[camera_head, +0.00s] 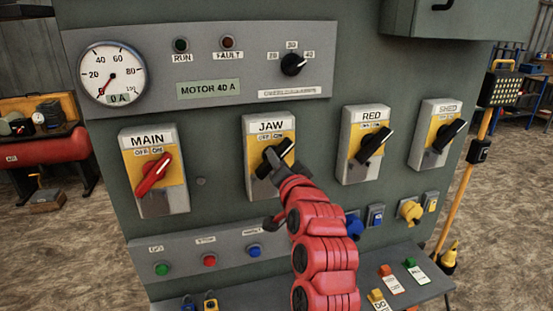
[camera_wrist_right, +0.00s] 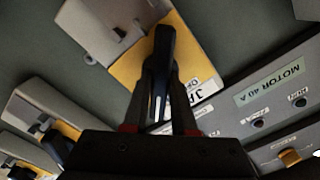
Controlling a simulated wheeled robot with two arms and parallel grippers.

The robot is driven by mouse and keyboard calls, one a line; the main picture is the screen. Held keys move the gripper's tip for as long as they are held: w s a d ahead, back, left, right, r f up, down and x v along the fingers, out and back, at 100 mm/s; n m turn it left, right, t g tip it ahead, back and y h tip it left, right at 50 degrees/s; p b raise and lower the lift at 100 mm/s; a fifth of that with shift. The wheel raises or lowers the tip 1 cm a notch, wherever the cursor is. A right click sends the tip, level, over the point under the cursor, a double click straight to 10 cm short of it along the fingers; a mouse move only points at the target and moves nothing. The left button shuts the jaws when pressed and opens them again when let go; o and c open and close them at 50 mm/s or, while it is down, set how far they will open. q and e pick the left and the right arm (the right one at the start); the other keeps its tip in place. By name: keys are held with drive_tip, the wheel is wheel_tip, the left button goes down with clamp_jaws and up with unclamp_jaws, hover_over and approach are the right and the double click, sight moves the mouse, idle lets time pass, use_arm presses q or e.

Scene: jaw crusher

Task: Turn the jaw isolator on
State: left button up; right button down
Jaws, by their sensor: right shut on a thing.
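The JAW isolator (camera_head: 256,185) is a grey box with a yellow plate marked OFF and ON, in the row of isolators on the green panel. Its black handle (camera_head: 287,145) slants up to the right, its upper end near the ON label. My right gripper (camera_head: 273,162) is shut on this handle, hiding its lower part in the head view. In the right wrist view the handle (camera_wrist_right: 163,45) stands between the two fingers of the gripper (camera_wrist_right: 161,75), and the yellow plate (camera_wrist_right: 183,40) lies behind it. My left gripper is not in view.
The MAIN isolator (camera_head: 150,200) with a red handle is left of JAW. The RED (camera_head: 362,165) and SHED (camera_head: 430,150) isolators are to the right. A gauge (camera_head: 112,72) sits above left.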

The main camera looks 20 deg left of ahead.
drive_tip(key=shift+f, duration=0.1)
idle(0.4)
drive_tip(key=c, duration=0.7)
unclamp_jaws()
drive_tip(key=shift+d, duration=0.1)
